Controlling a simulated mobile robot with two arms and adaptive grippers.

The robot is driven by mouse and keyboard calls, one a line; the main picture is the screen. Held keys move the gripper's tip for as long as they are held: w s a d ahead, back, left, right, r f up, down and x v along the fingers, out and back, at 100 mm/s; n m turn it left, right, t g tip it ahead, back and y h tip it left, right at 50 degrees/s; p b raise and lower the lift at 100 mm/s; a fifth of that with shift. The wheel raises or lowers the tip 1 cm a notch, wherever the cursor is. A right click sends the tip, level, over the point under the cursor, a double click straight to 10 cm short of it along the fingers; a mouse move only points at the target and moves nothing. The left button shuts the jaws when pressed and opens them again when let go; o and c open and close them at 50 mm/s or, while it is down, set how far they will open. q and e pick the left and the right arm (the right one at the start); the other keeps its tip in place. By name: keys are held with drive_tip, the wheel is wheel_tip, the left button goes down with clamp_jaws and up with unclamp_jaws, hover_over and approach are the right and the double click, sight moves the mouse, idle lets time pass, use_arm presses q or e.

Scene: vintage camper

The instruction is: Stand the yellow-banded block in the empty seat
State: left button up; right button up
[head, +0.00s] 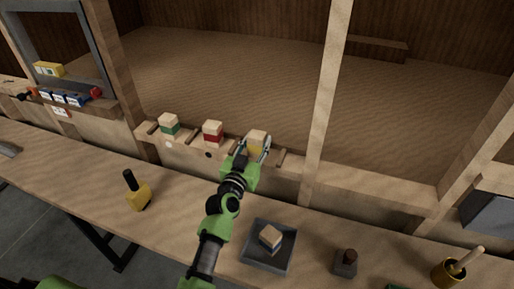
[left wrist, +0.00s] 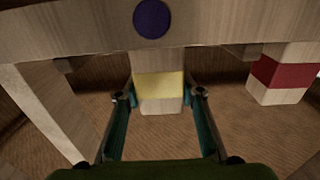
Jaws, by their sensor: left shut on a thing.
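The yellow-banded block (head: 257,137) is pale wood with a yellow band. It is upright at the right-hand seat of the wooden ledge (head: 190,150). My left gripper (head: 253,147) is shut on it, with one finger on each side. In the left wrist view the block (left wrist: 159,92) shows between the two fingers (left wrist: 165,98). I cannot tell whether its base touches the ledge. A red-banded block (head: 213,133) and a green-banded block (head: 168,125) stand in the seats to its left. My right gripper is not in view.
Short dark pegs part the seats; a wooden post (head: 325,105) rises to the right.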

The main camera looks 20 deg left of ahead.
use_arm(q)
drive_tip(key=shift+r, duration=0.2)
drive_tip(key=shift+f, duration=0.1)
drive_tip(key=shift+f, duration=0.15)
drive_tip(key=o, duration=1.2)
drive_tip(key=shift+c, duration=0.2)
drive_tip(key=shift+s+r, duration=0.15)
drive_tip(key=shift+r, duration=0.05)
drive_tip(key=s+b, duration=0.1)
drive_tip(key=s, duration=1.1)
drive_tip(key=shift+a, duration=0.2)
